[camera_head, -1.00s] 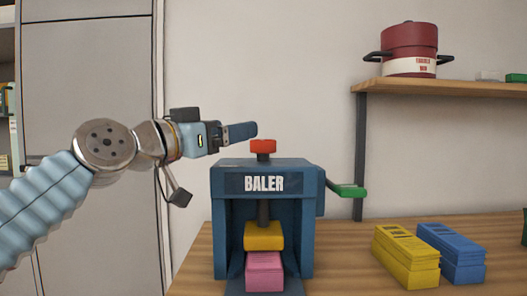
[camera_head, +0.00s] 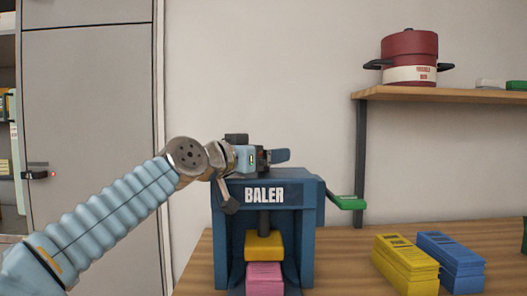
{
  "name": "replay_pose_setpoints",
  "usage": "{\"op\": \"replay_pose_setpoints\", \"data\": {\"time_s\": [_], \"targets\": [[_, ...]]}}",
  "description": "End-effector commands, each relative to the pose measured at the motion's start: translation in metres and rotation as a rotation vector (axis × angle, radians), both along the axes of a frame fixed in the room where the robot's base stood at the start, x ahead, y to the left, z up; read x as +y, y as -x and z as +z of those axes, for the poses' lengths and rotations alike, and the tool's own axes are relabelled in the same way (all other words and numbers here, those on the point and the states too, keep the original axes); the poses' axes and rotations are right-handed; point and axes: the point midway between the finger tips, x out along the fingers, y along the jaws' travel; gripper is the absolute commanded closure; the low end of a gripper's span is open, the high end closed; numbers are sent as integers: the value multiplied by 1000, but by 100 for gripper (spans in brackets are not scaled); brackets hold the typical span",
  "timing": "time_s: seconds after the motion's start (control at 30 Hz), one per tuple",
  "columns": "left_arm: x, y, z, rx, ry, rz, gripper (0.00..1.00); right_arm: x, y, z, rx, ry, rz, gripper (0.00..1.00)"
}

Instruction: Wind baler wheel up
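The blue baler (camera_head: 222,230) stands on the wooden table. Its yellow press block (camera_head: 263,244) hangs on a dark rod just above or on a pink stack (camera_head: 264,276). My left gripper (camera_head: 277,157) is over the baler's top, at the red wheel. The gripper and wrist hide most of the wheel; only a small bit of red (camera_head: 268,156) shows. One dark finger shows side-on, so its opening and grip on the wheel cannot be seen. My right gripper is out of view.
A green handle (camera_head: 348,202) sticks out from the baler's right side. Yellow (camera_head: 405,265) and blue (camera_head: 450,260) stacks stand on the table at right. A shelf (camera_head: 440,93) above holds a red pot (camera_head: 409,58). A grey cabinet (camera_head: 90,110) is at left.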

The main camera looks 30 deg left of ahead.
Motion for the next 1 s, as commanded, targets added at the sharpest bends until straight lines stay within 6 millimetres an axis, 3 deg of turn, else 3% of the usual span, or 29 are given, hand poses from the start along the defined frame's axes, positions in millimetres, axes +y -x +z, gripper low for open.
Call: {"op": "replay_pose_setpoints", "data": {"time_s": [0.27, 0.63, 1.0], "targets": [[0, -2, 0, -1, -1, 0, 14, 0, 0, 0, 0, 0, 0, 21], [0, -2, 0, -1, -1, 0, 65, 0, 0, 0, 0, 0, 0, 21], [1, -2, 1, 2, -4, 47, 65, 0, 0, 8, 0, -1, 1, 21]]}}
